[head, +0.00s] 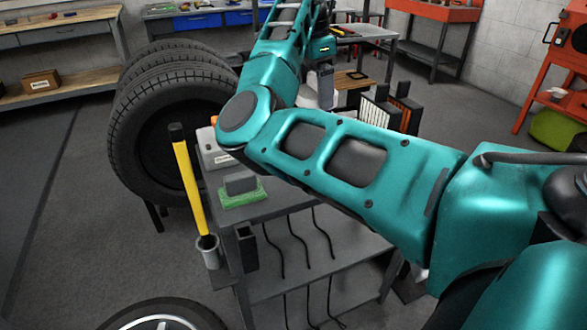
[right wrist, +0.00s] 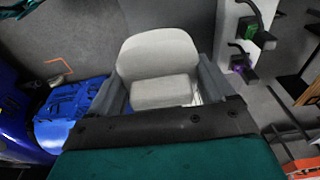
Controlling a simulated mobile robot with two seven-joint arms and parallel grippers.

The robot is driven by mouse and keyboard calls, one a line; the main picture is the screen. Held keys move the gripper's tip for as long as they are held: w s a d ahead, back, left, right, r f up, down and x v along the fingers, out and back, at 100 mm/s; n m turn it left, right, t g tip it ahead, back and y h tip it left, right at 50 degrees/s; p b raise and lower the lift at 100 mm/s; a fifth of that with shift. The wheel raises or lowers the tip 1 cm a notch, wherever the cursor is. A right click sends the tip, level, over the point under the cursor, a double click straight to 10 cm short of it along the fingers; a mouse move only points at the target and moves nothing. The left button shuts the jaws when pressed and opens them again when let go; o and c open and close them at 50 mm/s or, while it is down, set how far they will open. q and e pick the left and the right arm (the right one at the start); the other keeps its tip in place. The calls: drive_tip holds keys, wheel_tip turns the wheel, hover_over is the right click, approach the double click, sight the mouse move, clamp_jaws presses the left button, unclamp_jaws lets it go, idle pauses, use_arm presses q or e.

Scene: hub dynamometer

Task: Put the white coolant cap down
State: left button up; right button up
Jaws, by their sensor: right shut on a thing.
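The white coolant cap (right wrist: 160,72) fills the middle of the right wrist view as a pale, rounded piece with a block-like front. My right gripper (right wrist: 163,88) has one dark finger on each side of it and is shut on it. Dark floor shows behind the cap. In the head view my right gripper (head: 322,84) is small and hangs below the teal wrist, beyond my bent arm. My left gripper is in neither view.
A grey cart (head: 285,205) holds a green-based block (head: 241,188). A yellow-handled tool (head: 188,185) stands in a holder at its corner. Large tyres (head: 130,135) stand left. The right wrist view shows a blue object (right wrist: 70,108) left and a pale panel with coloured handles (right wrist: 232,35) right.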

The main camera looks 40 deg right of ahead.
drive_tip(key=f+b, duration=0.2)
drive_tip(key=f, duration=1.1)
drive_tip(key=shift+s+f, duration=0.1)
drive_tip(key=shift+s, duration=0.1)
wheel_tip(320, 180, down, 6)
drive_tip(key=shift+r+b, duration=0.2)
drive_tip(key=shift+b, duration=0.3)
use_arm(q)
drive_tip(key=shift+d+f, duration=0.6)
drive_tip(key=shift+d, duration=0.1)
use_arm(e)
drive_tip(key=shift+f, duration=0.3)
drive_tip(key=o, duration=0.9)
drive_tip(key=shift+f, duration=0.1)
use_arm(q)
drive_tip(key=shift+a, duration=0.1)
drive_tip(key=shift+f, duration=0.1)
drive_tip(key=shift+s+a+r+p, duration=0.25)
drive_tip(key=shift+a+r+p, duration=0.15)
drive_tip(key=shift+p, duration=0.65)
use_arm(e)
wheel_tip(320, 180, up, 12)
drive_tip(key=a, duration=0.1)
drive_tip(key=shift+w+a, duration=0.2)
drive_tip(key=shift+w, duration=0.05)
